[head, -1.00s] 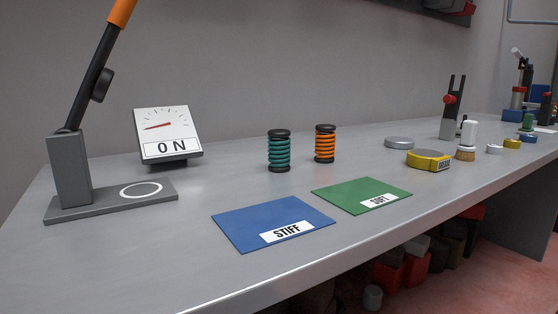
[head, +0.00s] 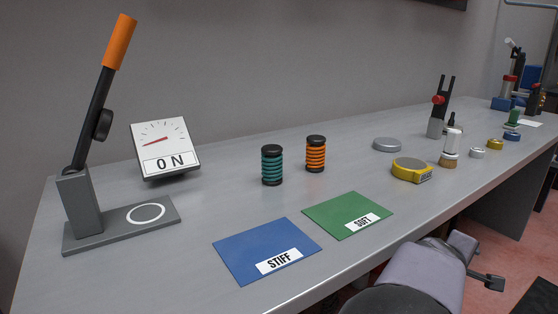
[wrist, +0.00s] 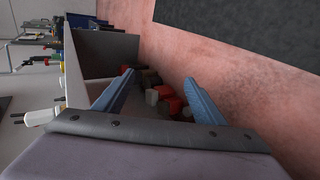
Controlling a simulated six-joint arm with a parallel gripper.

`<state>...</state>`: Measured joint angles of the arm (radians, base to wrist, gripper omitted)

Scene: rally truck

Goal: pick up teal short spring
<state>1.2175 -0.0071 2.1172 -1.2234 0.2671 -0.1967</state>
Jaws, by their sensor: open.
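The teal short spring (head: 271,167) stands upright on the grey bench in the head view, with black caps at top and bottom. An orange spring (head: 315,154) stands upright just to its right, apart from it. My gripper (wrist: 157,78) shows in the wrist view with its two blue-grey fingers spread and nothing between them. It points past the bench's side towards the floor and loose blocks, well away from the teal spring. The teal spring is not seen in the wrist view. Part of my arm shows at the lower right of the head view, in front of the bench.
A blue STIFF mat (head: 240,250) and a green SOFT mat (head: 335,208) lie in front of the springs. A lever on a grey base (head: 85,236) and an ON gauge (head: 165,148) stand left. A yellow tape measure (head: 411,169) and small items stand right.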

